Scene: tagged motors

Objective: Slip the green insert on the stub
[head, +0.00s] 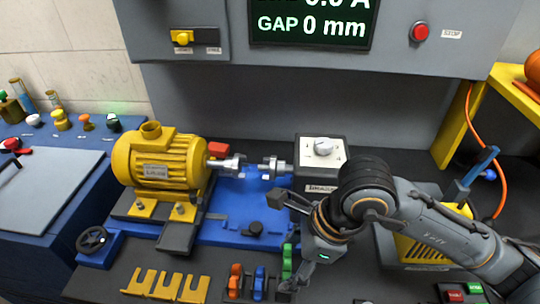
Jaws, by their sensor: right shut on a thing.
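The green insert (287,262) stands upright at the right end of a row of coloured inserts at the front of the bench. My right gripper (289,286) is at it, low down, and is shut on it; the fingers are small and partly dark against the bench, so the grip itself shows poorly. Two silver hubs face each other with a gap: one on the yellow motor's shaft (228,162), the other on the stub (272,166) of the grey box at the right. No insert shows on either hub. My left gripper is out of view.
The yellow motor (165,160) sits on a blue base (235,205). An orange insert (235,280) and a blue insert (259,282) stand left of the green one. Yellow forked shims (165,286) lie farther left. A grey box (318,165) with a knob stands behind my right arm. The display reads GAP 0 mm.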

